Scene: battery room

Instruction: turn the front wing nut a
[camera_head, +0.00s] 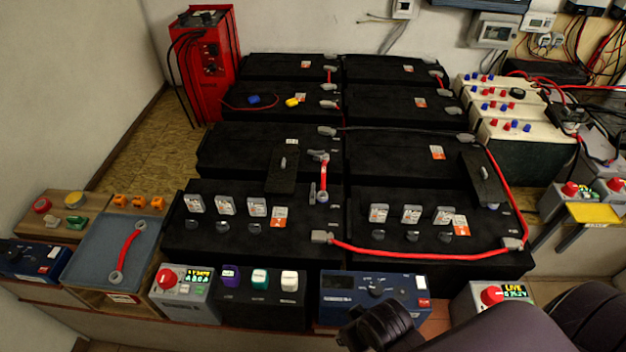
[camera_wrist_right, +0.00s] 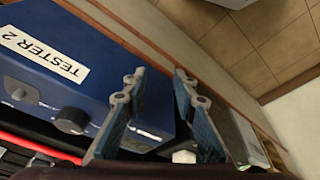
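No part labelled wing nut a can be read in the head view. A grey terminal cover (camera_head: 322,237) is at the left end of the long red cable. My right gripper (camera_wrist_right: 158,78) is open and empty in the right wrist view, its two fingers apart beside the blue Tester 2 box (camera_wrist_right: 60,75). In the head view my right arm comes in at the bottom right, its fingers not clear. My left gripper is not in view.
Black batteries (camera_head: 270,150) fill the middle. A front ledge holds a blue-grey mat (camera_head: 100,255) with a loose red link, a red-knob box (camera_head: 185,285) and blue testers (camera_head: 360,285). A red charger (camera_head: 208,60) stands at the back left; a yellow tray (camera_head: 594,213) is at right.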

